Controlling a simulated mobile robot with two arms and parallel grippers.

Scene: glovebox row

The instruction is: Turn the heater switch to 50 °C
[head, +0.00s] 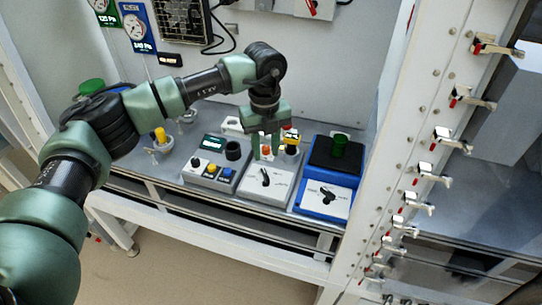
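A blue box (297,205) with a black top plate (334,155) stands on the right of the shelf. A black rotary knob (328,195) sits on its white front panel. A grey-white box (256,188) to its left has a similar black rotary knob (265,178). The panel markings are too small to read, so I cannot tell which knob is the heater switch. My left gripper (265,153) points down behind the grey-white box's knob, fingers apart. An orange-capped item shows between the fingers; contact cannot be told. My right gripper is out of view.
A green-capped container (340,145) stands on the black plate. A white post (378,150) with clamps borders the right; a rail (200,208) runs in front.

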